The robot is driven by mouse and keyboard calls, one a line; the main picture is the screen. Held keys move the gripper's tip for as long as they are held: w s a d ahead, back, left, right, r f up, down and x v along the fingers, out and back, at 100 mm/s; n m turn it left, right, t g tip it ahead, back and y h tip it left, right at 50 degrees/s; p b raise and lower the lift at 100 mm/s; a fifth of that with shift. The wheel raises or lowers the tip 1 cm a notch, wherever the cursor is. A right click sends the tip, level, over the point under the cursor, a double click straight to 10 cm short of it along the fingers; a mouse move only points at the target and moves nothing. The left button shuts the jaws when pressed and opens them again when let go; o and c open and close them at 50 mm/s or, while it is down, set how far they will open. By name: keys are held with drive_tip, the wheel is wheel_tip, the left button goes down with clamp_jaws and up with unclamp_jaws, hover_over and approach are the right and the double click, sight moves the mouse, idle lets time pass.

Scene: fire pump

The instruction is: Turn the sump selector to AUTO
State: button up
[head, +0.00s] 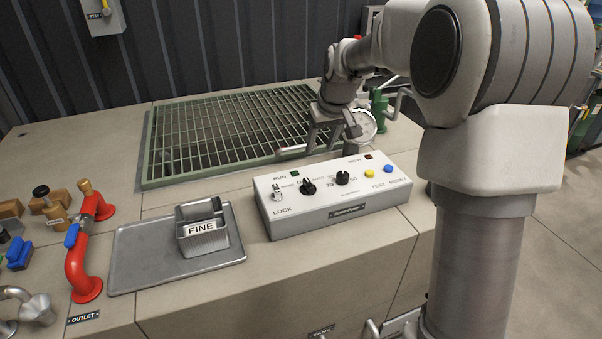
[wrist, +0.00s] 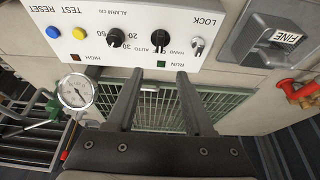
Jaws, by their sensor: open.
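The white control box (head: 330,198) stands on the bench, with its label plate facing front. The sump selector is a black knob (head: 308,187) with HAND and AUTO lettering around it; it also shows in the wrist view (wrist: 160,40). I cannot make out for certain which mark it points to. My gripper (head: 327,140) is open and empty, above and behind the box, apart from the knob. In the wrist view its two fingers (wrist: 158,76) are spread, with the selector just beyond their tips.
A LOCK lever (wrist: 197,47) sits beside the selector, and an alarm knob (wrist: 115,38) on its other side. Yellow (head: 370,174) and blue (head: 388,169) buttons are at the right. A pressure gauge (head: 365,125) and green grating (head: 215,135) lie behind. A tray (head: 130,255) holds a FINE box.

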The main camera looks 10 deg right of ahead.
sight(308, 182)
drive_tip(key=b+x, duration=0.1)
drive_tip(key=x, duration=1.6)
drive_tip(key=shift+a+f, duration=0.1)
drive_tip(key=shift+f, duration=0.2)
drive_tip(key=shift+c, duration=0.3)
clamp_jaws()
